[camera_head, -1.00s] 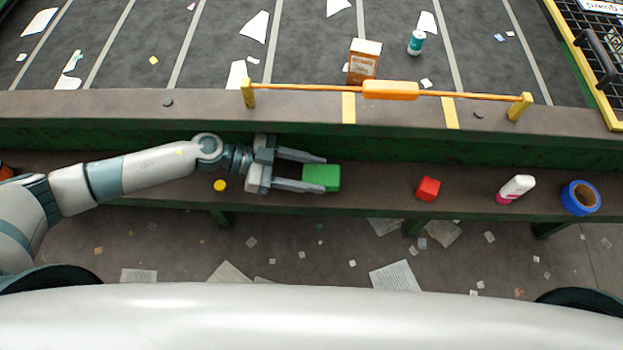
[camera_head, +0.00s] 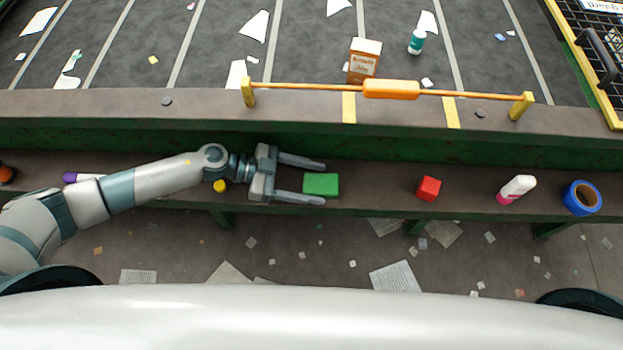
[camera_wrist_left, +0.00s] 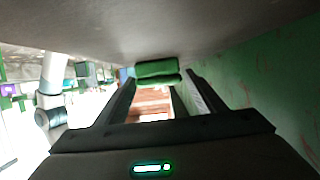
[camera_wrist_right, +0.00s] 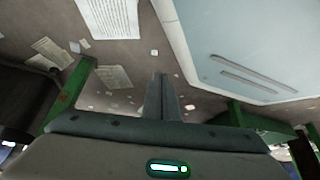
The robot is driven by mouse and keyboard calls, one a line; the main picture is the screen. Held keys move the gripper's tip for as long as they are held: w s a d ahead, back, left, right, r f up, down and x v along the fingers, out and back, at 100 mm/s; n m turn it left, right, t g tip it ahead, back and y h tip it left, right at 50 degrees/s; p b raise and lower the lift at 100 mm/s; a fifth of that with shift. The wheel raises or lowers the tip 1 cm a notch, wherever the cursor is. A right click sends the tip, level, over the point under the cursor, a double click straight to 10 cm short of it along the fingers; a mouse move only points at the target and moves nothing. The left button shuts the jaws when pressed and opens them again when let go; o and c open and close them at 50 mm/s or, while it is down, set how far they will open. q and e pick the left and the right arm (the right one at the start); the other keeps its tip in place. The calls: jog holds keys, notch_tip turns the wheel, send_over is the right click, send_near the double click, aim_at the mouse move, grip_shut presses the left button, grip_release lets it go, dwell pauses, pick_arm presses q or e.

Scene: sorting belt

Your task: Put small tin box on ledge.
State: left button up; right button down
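The small tin box looks to be the green box (camera_head: 321,184), lying on the brown ledge (camera_head: 380,180) below the belt wall. My left gripper (camera_head: 325,182) is open, with one finger on each side of the box's left part. The far finger stands clear of the box; the near finger runs close along its front edge, and I cannot tell if it touches. In the left wrist view the green box (camera_wrist_left: 157,70) shows between and beyond the spread fingertips. My right gripper (camera_wrist_right: 162,90) is shut and empty above the littered floor, out of the head view.
On the ledge stand a red block (camera_head: 428,188), a white and pink bottle (camera_head: 517,188), a blue tape roll (camera_head: 581,198), a yellow item (camera_head: 219,186) and a purple-capped item (camera_head: 72,178). An orange bar (camera_head: 390,89) spans above the wall. Ledge between green and red is clear.

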pick_arm(q)
jog(key=shift+r, duration=0.15)
pick_arm(e)
jog(key=shift+s, duration=0.15)
pick_arm(q)
jog(key=shift+a+r, duration=0.25)
jog(key=shift+a, duration=0.35)
jog(key=b+v, duration=0.2)
jog(key=v, duration=0.8)
jog(key=shift+a+r, duration=0.2)
jog(key=shift+a, duration=0.15)
pick_arm(e)
jog(key=w+a+r+t, duration=0.2)
jog(key=w+a+r, duration=0.1)
jog(key=w, duration=0.3)
jog(key=shift+w+y, duration=0.3)
jog(key=shift+w, duration=0.05)
jog(key=shift+s+f, duration=0.2)
jog(key=shift+s, duration=0.05)
jog(key=shift+d, duration=0.2)
